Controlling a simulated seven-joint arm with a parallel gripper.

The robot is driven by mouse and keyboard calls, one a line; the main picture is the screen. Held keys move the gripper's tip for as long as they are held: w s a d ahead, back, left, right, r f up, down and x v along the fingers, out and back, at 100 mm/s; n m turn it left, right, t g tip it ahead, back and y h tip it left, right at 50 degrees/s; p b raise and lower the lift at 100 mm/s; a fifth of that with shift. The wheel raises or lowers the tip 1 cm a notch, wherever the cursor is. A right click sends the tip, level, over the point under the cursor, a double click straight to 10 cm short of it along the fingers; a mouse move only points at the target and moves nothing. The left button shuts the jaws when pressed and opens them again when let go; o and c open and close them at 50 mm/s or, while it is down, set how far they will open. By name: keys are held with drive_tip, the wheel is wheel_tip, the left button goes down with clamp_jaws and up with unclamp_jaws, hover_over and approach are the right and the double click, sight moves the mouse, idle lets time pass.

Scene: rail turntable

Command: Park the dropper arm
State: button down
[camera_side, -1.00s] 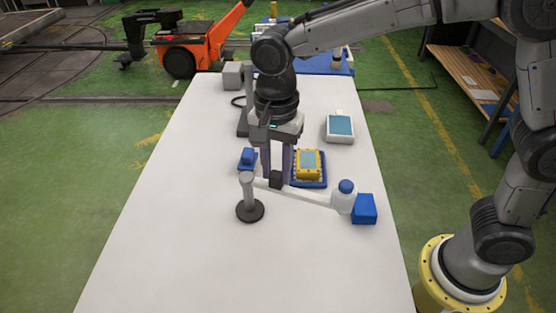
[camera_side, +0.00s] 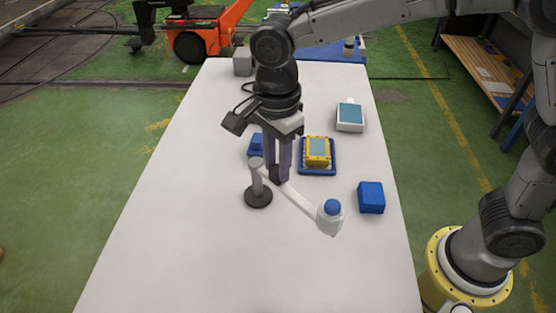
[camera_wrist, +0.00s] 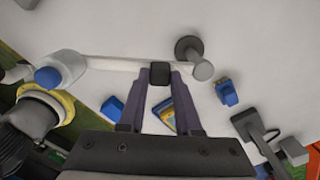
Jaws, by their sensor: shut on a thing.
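The dropper arm (camera_side: 300,201) is a white bar on a dark round-based post (camera_side: 258,192). Its outer end carries a white bottle (camera_side: 329,222) with a blue cap (camera_side: 332,207). My gripper (camera_side: 276,173) is shut on the small black block on the bar near the post. In the wrist view this black block (camera_wrist: 160,72) sits between my fingertips, and the bar (camera_wrist: 120,64) runs left to the bottle (camera_wrist: 72,64). In the side view the bar points to the lower right, with the bottle over bare table, apart from the blue block (camera_side: 371,197).
A yellow device (camera_side: 317,152) sits on a blue tray (camera_side: 318,172) behind the arm. A small blue object (camera_side: 256,145) is behind the post. A white device with a teal screen (camera_side: 350,115) is farther back. The table's front (camera_side: 220,270) is clear.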

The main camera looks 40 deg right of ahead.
drive_tip(key=shift+a+r, duration=0.1)
drive_tip(key=shift+r, duration=0.1)
drive_tip(key=c, duration=0.6)
unclamp_jaws()
drive_tip(key=shift+f, duration=0.1)
wheel_tip(320, 180, up, 14)
drive_tip(key=shift+f, duration=0.1)
